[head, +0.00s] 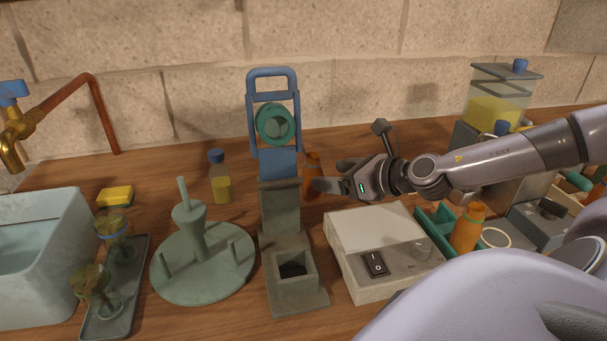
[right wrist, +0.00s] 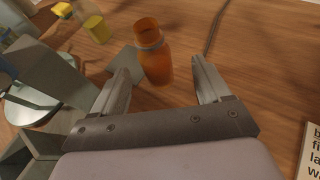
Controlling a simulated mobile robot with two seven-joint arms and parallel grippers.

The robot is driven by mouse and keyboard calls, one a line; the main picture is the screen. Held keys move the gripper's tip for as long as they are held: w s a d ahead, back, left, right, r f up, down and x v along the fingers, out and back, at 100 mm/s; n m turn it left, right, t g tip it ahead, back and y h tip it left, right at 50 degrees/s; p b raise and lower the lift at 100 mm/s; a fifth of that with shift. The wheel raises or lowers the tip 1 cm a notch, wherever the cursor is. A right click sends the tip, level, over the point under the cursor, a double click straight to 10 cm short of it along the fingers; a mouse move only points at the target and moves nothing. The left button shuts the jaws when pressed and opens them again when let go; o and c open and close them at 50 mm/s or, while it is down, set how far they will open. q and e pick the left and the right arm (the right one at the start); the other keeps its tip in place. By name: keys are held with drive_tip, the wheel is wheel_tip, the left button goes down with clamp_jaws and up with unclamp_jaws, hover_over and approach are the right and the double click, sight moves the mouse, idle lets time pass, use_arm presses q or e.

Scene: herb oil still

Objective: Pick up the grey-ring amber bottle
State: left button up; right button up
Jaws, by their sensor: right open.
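The grey-ring amber bottle (right wrist: 155,64) stands upright on the wooden counter in the right wrist view, with a grey ring around its neck. It lies between the open fingers of my right gripper (right wrist: 161,72), near their tips, with a gap on the right; I cannot tell whether the left finger touches it. In the head view the bottle (head: 312,168) is partly hidden by my right gripper (head: 330,176), just right of the press stand. My left gripper is not in view.
The grey-and-blue press stand (head: 280,220) is close left of the bottle. A white switch box (head: 365,230) sits in front of my right gripper. Another amber bottle (head: 467,230) stands at the green tray (head: 428,218). A yellow-filled bottle (head: 220,178) stands farther left.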

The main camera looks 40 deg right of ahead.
sight(321, 175)
drive_tip(key=shift+w+a+f+p, duration=0.15)
drive_tip(key=shift+w+p, duration=0.15)
drive_tip(key=shift+w, duration=0.15)
drive_tip(key=shift+w+a+f+p, duration=0.15)
drive_tip(key=shift+w+a+p, duration=0.15)
drive_tip(key=shift+w+p, duration=0.5)
drive_tip(key=shift+w+a+f+p, duration=0.2)
drive_tip(key=shift+w+f+p, duration=0.05)
drive_tip(key=shift+w+p, duration=0.4)
drive_tip(key=shift+p+x, duration=0.35)
drive_tip(key=shift+x, duration=0.7)
drive_tip(key=shift+f, duration=0.2)
drive_tip(key=c, duration=1.1)
